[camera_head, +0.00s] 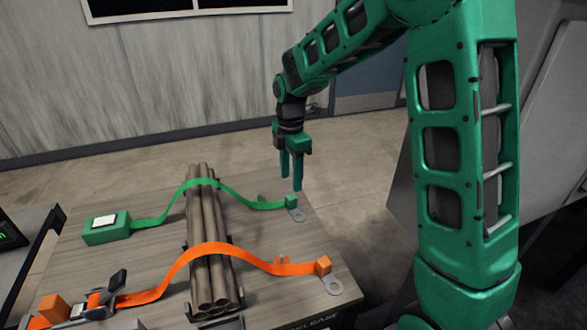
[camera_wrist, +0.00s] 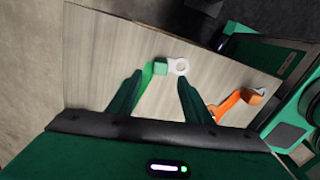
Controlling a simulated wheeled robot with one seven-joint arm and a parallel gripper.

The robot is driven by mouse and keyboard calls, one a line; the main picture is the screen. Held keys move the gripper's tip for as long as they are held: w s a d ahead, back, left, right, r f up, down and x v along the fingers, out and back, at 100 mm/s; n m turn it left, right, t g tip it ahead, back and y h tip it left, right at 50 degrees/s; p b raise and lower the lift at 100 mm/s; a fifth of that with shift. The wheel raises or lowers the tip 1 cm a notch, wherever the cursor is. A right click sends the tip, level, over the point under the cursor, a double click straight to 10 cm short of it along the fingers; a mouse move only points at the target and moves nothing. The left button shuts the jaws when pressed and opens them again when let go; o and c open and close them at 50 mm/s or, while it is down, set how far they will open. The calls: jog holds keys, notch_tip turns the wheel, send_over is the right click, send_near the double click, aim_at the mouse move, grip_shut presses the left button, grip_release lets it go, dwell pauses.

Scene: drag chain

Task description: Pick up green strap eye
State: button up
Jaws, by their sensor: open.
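The green strap eye is a light metal ring at the end of the green strap, joined to a green block (camera_head: 291,201). The ring (camera_head: 298,216) lies near the far right edge of the table. In the wrist view the ring (camera_wrist: 180,66) and the green block (camera_wrist: 161,68) show just beyond the fingertips. The green strap (camera_head: 232,188) runs left over the pipes. My gripper (camera_head: 291,184) is open and empty, pointing down above the table near the green block. In the wrist view my gripper's fingers (camera_wrist: 160,80) stand apart, with the strap between them.
An orange strap (camera_head: 205,248) with an orange block (camera_head: 323,265) and its own metal eye (camera_head: 333,286) lies nearer. A bundle of pipes (camera_head: 207,245) rests mid-table. A green box (camera_head: 106,228) sits at left. The table (camera_head: 150,258) is bare around the green eye.

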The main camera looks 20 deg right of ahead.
aim_at(291, 196)
notch_tip(291, 196, down, 8)
jog(key=shift+f, duration=0.25)
grip_shut()
dwell(0.3)
